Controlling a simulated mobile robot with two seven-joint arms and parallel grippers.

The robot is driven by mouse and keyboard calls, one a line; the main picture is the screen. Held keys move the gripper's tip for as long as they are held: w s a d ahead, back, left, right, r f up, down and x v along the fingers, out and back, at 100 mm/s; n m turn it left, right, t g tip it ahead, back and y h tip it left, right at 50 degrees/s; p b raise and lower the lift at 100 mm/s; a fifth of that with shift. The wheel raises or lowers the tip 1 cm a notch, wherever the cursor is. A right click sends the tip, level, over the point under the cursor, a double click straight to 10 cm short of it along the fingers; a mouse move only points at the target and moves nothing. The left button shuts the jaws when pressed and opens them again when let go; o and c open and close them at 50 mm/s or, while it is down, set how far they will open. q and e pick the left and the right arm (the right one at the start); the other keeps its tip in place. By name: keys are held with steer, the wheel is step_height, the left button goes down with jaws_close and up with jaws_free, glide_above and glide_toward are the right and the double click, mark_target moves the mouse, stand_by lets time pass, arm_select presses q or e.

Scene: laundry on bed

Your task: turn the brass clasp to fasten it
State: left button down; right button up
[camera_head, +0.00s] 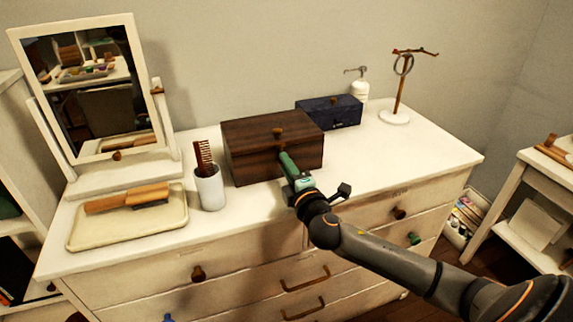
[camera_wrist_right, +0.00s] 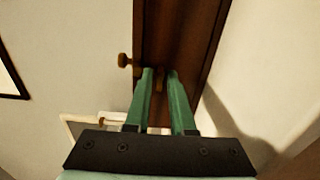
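A dark brown wooden box (camera_head: 245,155) stands shut on the white dresser, with a brass knob (camera_head: 278,132) at its lid. My right gripper (camera_head: 285,157) reaches the front face of the box, and its green fingers hide the clasp in the head view. In the right wrist view, the brass clasp (camera_wrist_right: 159,83) shows as a small piece between the two fingertips of my right gripper (camera_wrist_right: 160,74). The fingers are apart, with a narrow gap around the clasp; contact is unclear. The knob (camera_wrist_right: 124,60) sticks out left of them. My left gripper is not in view.
A mirror (camera_head: 85,90) stands behind. A dark blue box (camera_head: 335,112), a white bottle (camera_head: 359,88) and a stand (camera_head: 396,115) are at the back right. The dresser's right end is clear.

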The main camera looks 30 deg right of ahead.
steer(key=shift+o, duration=1)
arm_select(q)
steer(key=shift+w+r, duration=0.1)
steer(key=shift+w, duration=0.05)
arm_select(e)
steer(key=shift+s, duration=0.1)
arm_select(q)
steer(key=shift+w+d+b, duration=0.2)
steer(key=shift+b, duration=0.15)
arm_select(e)
steer(key=v, duration=1.2)
steer(key=shift+a, duration=0.15)
steer(key=shift+s, duration=0.15)
